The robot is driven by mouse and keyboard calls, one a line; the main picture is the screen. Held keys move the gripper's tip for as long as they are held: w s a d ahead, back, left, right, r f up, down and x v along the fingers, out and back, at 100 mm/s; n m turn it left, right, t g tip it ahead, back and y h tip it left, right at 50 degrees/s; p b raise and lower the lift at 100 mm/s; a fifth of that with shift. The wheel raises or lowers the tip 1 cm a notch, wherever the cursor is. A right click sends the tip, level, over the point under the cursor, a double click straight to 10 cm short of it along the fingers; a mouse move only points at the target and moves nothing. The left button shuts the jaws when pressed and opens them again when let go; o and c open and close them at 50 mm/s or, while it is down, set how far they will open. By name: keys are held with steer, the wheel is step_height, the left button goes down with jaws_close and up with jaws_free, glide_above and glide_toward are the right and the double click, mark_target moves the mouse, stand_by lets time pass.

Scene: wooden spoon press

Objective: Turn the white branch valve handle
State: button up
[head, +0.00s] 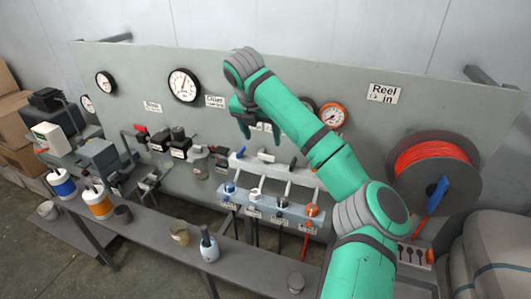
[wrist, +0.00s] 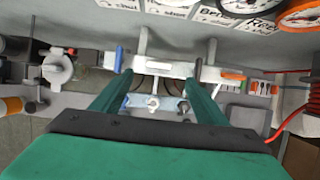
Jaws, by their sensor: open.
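The white branch valve handle (head: 254,194) is a small white tap on the grey pipe manifold (head: 268,200), between a blue handle (head: 229,187) and a dark one (head: 282,203). My gripper (head: 258,132) hangs above and behind the manifold, fingers pointing down, open and empty. In the wrist view the white handle (wrist: 153,103) shows between the two spread fingers, apart from both. My gripper's fingertips (wrist: 157,78) are to either side of it. The fingers hide parts of the manifold there.
An orange handle (head: 312,210) is at the manifold's right end. A white rail (head: 262,165) with levers runs behind it. Gauges and a red hose reel (head: 432,170) are on the grey panel (head: 225,70).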

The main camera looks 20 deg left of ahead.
mark_target(266, 155)
steer(key=x, duration=1)
steer(key=shift+s+a, duration=0.1)
steer(key=c, duration=1.1)
steer(key=shift+o, duration=0.2)
